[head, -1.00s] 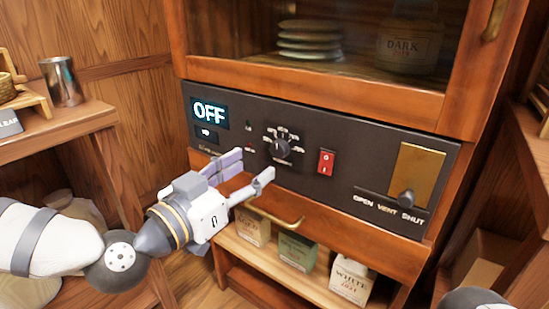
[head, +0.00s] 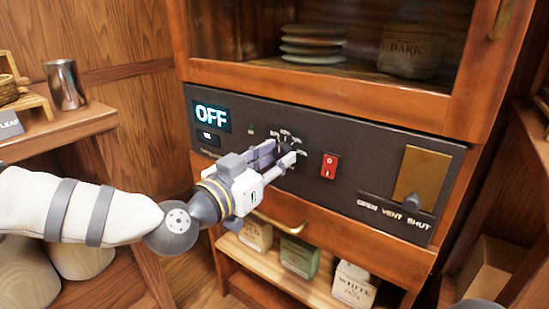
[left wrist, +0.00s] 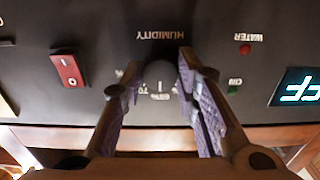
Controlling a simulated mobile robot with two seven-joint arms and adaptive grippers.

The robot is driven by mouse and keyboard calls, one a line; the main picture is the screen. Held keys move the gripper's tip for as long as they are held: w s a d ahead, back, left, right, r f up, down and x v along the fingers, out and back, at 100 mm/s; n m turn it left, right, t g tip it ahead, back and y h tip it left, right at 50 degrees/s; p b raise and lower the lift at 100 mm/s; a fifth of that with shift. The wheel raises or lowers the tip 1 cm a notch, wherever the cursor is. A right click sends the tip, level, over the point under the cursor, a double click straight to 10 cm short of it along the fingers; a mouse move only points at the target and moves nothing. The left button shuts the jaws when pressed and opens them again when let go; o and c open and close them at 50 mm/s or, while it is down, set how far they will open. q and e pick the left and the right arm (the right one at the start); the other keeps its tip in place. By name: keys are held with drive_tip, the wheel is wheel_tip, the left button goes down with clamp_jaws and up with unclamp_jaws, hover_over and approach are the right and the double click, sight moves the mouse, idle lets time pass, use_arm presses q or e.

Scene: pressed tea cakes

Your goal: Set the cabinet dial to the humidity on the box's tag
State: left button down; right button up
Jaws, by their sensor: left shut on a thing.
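The cabinet's dark control panel (head: 240,140) carries a round black humidity dial, which also shows in the left wrist view (left wrist: 160,74) under the word HUMIDITY. My left gripper (head: 288,152) is at the dial with its fingers shut on it, one finger on each side. The fingers hide most of the dial in the head view, and its pointer setting cannot be read. The display (head: 212,116) reads OFF. The boxes on the lower shelf include a cream one (head: 257,236), a green one (head: 299,257) and a WHITE one (head: 353,284); no humidity figure is readable on them.
A red rocker switch (head: 329,166) is right of the dial. A vent slider (head: 412,203) with OPEN, VENT and SHUT marks is farther right. A drawer handle (head: 277,222) sits below the panel. A metal cup (head: 64,84) stands on the left shelf.

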use_arm(q)
drive_tip(key=c, duration=2.4)
unclamp_jaws()
drive_tip(key=shift+n, duration=0.3)
drive_tip(key=c, duration=2.4)
unclamp_jaws()
drive_tip(key=n, duration=0.3)
drive_tip(key=shift+n, duration=0.4)
drive_tip(key=c, duration=2.4)
unclamp_jaws()
drive_tip(key=n, duration=0.3)
drive_tip(key=shift+n, duration=0.3)
drive_tip(key=c, duration=2.4)
unclamp_jaws()
drive_tip(key=n, duration=0.3)
drive_tip(key=shift+n, duration=0.3)
drive_tip(key=c, duration=2.4)
unclamp_jaws()
drive_tip(key=shift+n+b, duration=0.6)
drive_tip(key=shift+n, duration=1.4)
drive_tip(key=c, duration=2.4)
unclamp_jaws()
drive_tip(key=shift+n, duration=0.3)
drive_tip(key=c, duration=1.2)
unclamp_jaws()
